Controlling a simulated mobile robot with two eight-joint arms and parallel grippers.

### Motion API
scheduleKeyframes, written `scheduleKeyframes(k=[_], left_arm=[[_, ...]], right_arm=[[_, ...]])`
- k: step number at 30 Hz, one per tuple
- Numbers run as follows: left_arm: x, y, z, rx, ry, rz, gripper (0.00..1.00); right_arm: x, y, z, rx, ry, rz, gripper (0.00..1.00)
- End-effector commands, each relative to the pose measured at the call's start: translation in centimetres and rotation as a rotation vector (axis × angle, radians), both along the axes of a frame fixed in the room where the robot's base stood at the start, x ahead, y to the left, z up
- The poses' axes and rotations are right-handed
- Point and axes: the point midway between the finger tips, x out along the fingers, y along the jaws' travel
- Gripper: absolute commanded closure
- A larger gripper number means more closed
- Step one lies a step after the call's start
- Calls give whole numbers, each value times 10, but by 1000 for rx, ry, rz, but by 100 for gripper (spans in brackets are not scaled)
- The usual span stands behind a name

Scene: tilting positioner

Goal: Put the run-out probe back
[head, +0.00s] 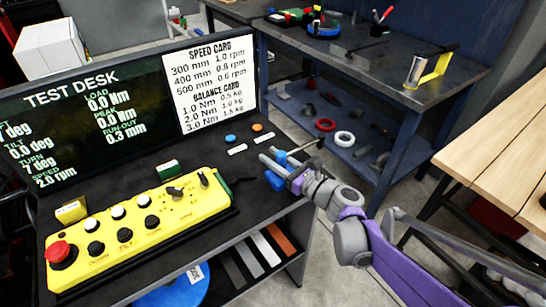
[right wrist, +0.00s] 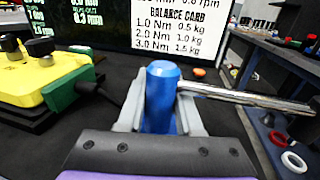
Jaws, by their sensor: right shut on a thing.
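The run-out probe has a blue cylindrical body (head: 275,181) and a thin metal rod. My right gripper (head: 281,171) is shut on the blue body, over the right end of the test desk. In the right wrist view the blue body (right wrist: 162,95) stands between the fingers, and its rod (right wrist: 245,97) points right. I cannot tell whether the probe touches the desk top. A blue round piece (head: 230,138) and an orange round piece (head: 257,127) sit behind it on the desk, each with a white label. My left gripper is not in view.
A yellow control box (head: 135,228) with knobs and a red button (head: 61,253) fills the desk's left and middle. A screen (head: 85,125) stands behind it. A dark workbench (head: 375,62) is at the back right, a wooden table (head: 500,150) at the right.

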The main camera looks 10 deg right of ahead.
Motion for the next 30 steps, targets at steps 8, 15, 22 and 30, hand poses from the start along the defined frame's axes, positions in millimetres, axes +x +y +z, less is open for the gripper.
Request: scheduleKeyframes(k=[8, 15, 22, 30], left_arm=[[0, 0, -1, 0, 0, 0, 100], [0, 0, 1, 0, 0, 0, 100], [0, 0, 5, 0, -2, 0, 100], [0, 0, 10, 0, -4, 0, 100]], right_arm=[[0, 0, -1, 0, 0, 0, 36], [0, 0, 2, 0, 0, 0, 36], [-26, -17, 3, -1, -1, -4, 36], [-76, -47, 3, -1, 0, -5, 36]])
